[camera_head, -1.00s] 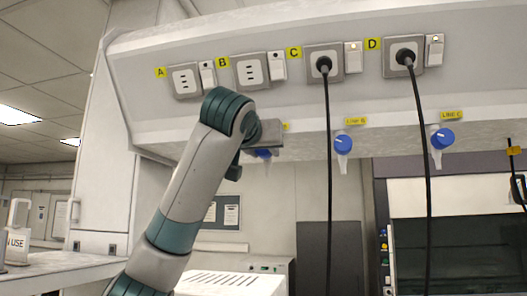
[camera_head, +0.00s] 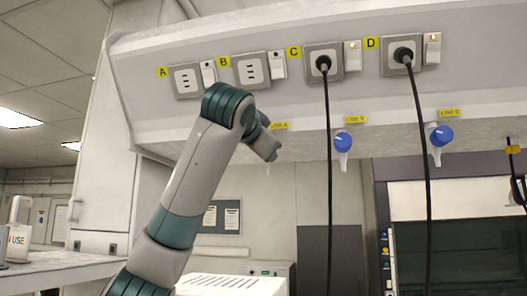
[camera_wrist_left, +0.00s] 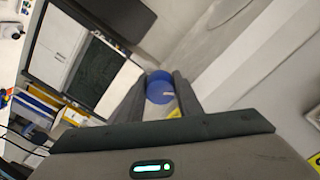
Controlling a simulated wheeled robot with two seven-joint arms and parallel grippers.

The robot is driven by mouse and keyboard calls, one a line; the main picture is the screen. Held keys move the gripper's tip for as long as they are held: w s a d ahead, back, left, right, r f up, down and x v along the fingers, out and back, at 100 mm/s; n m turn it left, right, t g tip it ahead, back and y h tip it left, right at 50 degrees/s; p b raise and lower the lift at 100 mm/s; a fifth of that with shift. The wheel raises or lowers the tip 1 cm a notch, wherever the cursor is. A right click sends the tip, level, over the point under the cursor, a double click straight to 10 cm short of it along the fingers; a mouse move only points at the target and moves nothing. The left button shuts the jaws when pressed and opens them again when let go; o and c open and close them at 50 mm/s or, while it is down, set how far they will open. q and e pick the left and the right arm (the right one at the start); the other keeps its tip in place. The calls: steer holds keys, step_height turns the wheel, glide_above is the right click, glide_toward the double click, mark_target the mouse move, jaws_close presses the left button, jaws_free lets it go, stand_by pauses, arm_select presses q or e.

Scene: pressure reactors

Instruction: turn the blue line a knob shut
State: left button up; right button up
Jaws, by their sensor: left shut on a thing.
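The blue line A knob (camera_wrist_left: 160,88) sits between the two fingers of my left gripper (camera_wrist_left: 158,92) in the left wrist view, with a small pale mark on its face. The gripper is shut on it. In the head view my left gripper (camera_head: 268,148) covers the knob beneath the shelf, next to the yellow LINE A label (camera_head: 279,126). Only a pale nozzle tip (camera_head: 267,169) shows below the gripper. My right gripper is not in view.
Two more blue knobs, line B (camera_head: 343,141) and line C (camera_head: 441,135), are to the right along the same panel. Black cables (camera_head: 329,190) hang from sockets C and D, between and in front of the knobs. Sockets A and B are empty.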

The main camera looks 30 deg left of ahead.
arm_select(q)
steer(key=m, duration=0.3)
steer(key=shift+r+m, duration=0.1)
steer(key=shift+m, duration=2.1)
steer(key=o, duration=1)
steer(key=shift+o, duration=0.2)
steer(key=shift+s, duration=0.1)
